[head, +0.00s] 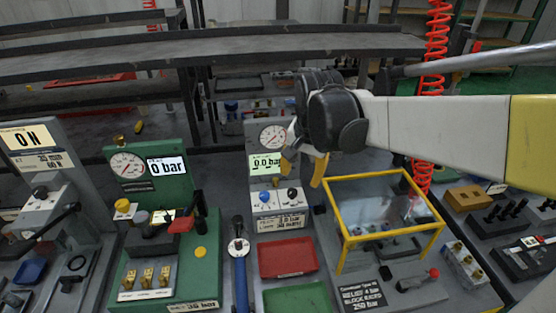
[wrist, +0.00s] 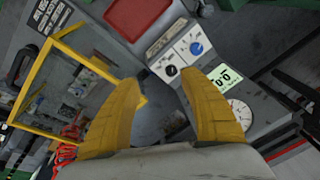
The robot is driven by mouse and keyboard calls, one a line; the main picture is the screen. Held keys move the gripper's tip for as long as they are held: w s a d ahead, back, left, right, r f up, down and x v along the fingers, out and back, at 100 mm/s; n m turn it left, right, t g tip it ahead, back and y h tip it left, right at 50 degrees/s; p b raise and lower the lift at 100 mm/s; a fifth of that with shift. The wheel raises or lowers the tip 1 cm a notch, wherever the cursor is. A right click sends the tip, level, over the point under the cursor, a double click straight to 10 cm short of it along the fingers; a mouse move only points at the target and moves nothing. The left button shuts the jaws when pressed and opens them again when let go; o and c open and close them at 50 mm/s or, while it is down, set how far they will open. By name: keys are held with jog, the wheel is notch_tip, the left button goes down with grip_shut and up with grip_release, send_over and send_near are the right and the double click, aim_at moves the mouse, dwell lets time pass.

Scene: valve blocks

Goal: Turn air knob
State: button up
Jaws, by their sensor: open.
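A grey valve unit (head: 270,224) stands in the middle of the bench with a round gauge (head: 272,136) and a green display reading about 0.0 bar. Its sloped white panel has a blue knob (head: 264,197) on the left and a black knob (head: 291,194) on the right. Which of them is the air knob I cannot read. My gripper (head: 303,173) is open and empty, its yellow fingers above and in front of the panel. In the wrist view, the black knob (wrist: 171,71) shows between the fingertips and the blue knob (wrist: 196,48) lies beyond them. Neither knob appears touched.
A yellow-framed clear box (head: 385,215) stands close on the right. A green unit (head: 150,180) reading 0 bar and a blue-handled tool (head: 240,270) are on the left. Red (head: 287,258) and green trays lie in front. A red coiled hose (head: 434,60) hangs at right.

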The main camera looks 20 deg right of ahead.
aim_at(292, 191)
jog(key=w+d+f+m+g+p, duration=0.1)
jog(key=w+f+m+g+p, duration=0.3)
jog(key=w, duration=0.5)
jog(key=shift+m+t, duration=0.5)
jog(key=shift+t, duration=0.1)
jog(key=f+b, duration=0.1)
jog(key=f, duration=0.3)
jog(key=f+b, duration=0.1)
jog(key=f, duration=0.3)
jog(key=f+b, duration=0.1)
jog(key=f, duration=0.3)
jog(key=shift+w+d, duration=0.2)
jog(key=shift+w, duration=0.2)
grip_shut()
